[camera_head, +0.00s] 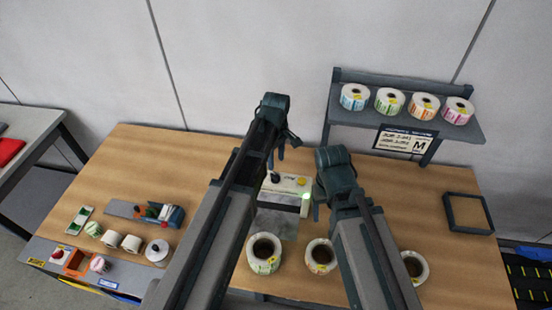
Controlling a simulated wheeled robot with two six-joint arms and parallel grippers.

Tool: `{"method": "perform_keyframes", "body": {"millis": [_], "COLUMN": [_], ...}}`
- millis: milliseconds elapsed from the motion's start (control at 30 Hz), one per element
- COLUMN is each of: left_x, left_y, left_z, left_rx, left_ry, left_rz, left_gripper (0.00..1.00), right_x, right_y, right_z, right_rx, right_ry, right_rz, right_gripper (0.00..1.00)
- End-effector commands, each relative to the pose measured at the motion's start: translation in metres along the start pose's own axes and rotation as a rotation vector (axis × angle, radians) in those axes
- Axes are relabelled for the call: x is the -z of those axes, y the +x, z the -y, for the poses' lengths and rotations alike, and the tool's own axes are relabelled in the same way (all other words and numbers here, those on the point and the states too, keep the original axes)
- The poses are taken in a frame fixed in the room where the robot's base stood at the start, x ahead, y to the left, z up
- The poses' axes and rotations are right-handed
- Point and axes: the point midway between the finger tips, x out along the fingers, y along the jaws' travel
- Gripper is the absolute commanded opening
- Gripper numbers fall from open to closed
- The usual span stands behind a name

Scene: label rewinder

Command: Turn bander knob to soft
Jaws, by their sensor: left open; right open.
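The bander (286,184) is a pale box near the middle of the table, with a dark knob (275,177), a yellow button and a lit green spot on it. My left gripper (276,158) is open and hangs over the knob's side of the bander, its fingers close above the knob. I cannot tell whether it touches. My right gripper (317,207) is open and empty at the bander's right side, near the green light. My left arm hides the bander's left part. The knob's setting marks are too small to read.
Label rolls (264,253) stand along the front of the table. A shelf (404,116) at the back right holds several coloured rolls. A black square frame (468,213) lies at right. A small device (158,213) and small rolls sit at left. The back left is clear.

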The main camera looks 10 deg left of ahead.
Motion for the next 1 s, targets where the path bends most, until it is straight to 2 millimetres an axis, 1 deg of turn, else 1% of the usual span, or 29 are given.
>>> {"method": "perform_keyframes", "body": {"millis": [33,100,300,400,500,1000], "left_x": [0.000,0.000,0.000,0.000,0.000,0.000], "left_y": [-0.017,-0.027,-0.054,-0.060,-0.062,-0.060], "left_z": [0.000,0.000,0.000,0.000,0.000,0.000], "left_rx": [0.000,0.000,0.000,0.000,0.000,0.000], "left_ry": [0.000,0.000,0.000,0.000,0.000,0.001], "left_rz": [0.000,0.000,0.000,0.000,0.000,0.000], "left_gripper": [0.51,0.51,0.51,0.51,0.51,0.51], "right_x": [-0.001,-0.002,-0.004,-0.004,-0.004,-0.004], "right_y": [-0.016,-0.027,-0.053,-0.060,-0.062,-0.060], "right_z": [-0.002,-0.002,-0.004,-0.005,-0.005,-0.005], "right_rx": [0.000,0.001,0.002,0.003,0.003,0.003], "right_ry": [-0.001,0.004,0.019,0.026,0.029,0.029], "right_rz": [0.001,0.001,0.002,0.002,0.002,0.002], "right_gripper": [0.68,0.68,0.68,0.68,0.68,0.68]}}
